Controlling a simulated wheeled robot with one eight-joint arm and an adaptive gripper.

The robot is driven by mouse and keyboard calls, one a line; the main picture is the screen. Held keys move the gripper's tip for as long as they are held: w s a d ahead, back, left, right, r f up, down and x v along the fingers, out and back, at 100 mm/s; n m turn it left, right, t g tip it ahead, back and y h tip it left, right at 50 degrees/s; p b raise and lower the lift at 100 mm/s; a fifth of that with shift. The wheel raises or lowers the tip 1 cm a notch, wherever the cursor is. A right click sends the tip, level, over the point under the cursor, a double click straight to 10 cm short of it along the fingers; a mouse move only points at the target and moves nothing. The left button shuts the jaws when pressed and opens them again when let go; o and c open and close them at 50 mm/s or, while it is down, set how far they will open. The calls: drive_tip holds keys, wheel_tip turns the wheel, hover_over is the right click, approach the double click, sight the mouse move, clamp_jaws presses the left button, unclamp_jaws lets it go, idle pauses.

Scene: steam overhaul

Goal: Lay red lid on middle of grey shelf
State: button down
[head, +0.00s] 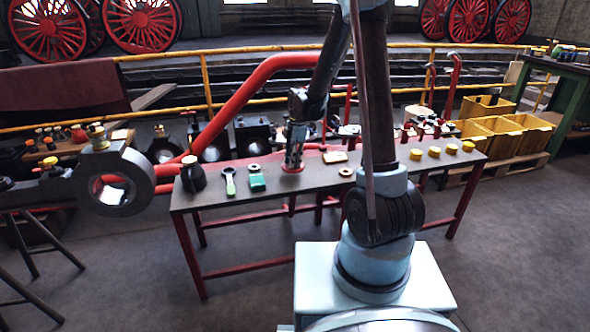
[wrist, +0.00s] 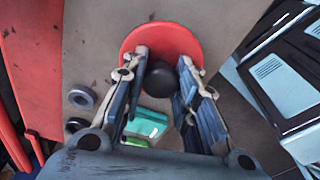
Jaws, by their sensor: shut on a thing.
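The red lid (wrist: 189,35) is a round disc with a black knob (wrist: 158,78), seen from above in the wrist view. My gripper (wrist: 162,62) has a finger on each side of the knob and is shut on the lid. In the head view the lid (head: 292,170) shows as a small red disc under my gripper (head: 293,157), over the back-middle of the long grey shelf (head: 228,209). I cannot tell whether the lid touches the surface. The grey shelf surface also shows beneath the lid in the wrist view (wrist: 91,50).
Bare surface lies in front of the lid.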

drive_tip(key=shift+f, duration=2.1)
drive_tip(key=c, duration=1.3)
unclamp_jaws()
